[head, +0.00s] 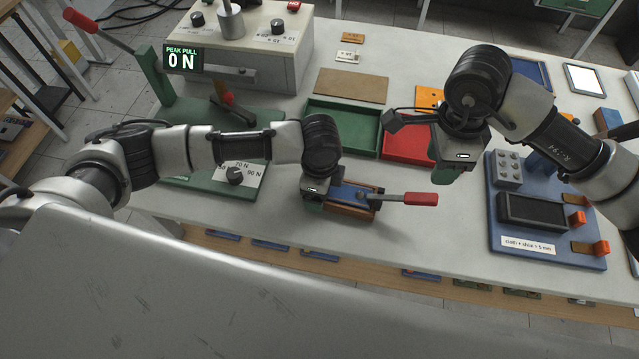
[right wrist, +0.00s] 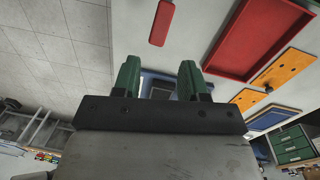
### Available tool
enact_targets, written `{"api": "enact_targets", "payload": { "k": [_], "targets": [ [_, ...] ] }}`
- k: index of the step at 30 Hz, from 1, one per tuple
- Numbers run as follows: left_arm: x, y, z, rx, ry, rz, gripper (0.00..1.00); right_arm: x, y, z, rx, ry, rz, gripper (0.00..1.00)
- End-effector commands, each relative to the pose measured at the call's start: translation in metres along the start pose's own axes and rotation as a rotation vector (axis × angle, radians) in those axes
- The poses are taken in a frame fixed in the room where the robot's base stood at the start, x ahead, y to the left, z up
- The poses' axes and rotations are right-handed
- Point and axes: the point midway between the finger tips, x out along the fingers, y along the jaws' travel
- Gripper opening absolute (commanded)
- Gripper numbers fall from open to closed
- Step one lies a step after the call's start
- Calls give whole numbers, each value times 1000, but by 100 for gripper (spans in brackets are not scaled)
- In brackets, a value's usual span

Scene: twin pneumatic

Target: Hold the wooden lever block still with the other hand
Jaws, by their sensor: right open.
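The wooden lever block (head: 352,211) sits on the white table, front and centre, with a blue top plate. Its grey lever ends in a red grip (head: 421,199) pointing right. The red grip also shows in the right wrist view (right wrist: 160,22). My left gripper (head: 314,200) is low at the block's left end and hides that end. One green finger shows; whether it grips the block cannot be told. My right gripper (head: 445,176) is open above the table, right of and behind the red grip. Its two green fingers stand apart in the right wrist view (right wrist: 160,80), with nothing between them.
A green tray (head: 340,107) and a red tray (head: 398,157) lie behind the block. A blue board (head: 503,226) with a black pad stands at right. A green lever stand (head: 160,85) with a "0 N" display is at left. Bare table lies between block and blue board.

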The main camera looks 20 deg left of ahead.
Motion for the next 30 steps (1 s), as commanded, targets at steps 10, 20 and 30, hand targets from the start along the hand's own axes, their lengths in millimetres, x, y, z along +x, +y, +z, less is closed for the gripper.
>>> {"api": "enact_targets", "payload": {
  "k": [10, 20, 30],
  "targets": [
    [0, 0, 0, 0, 0, 0, 41, 0, 0, 0, 0, 0, 0, 32],
    [-1, 0, 0, -1, 0, 0, 41, -2, -2, 2, 70, 3, 11, 0],
    [-1, 0, 0, -1, 1, -1, 41, -22, -14, 14, 729, 63, 97, 0]
  ]
}}
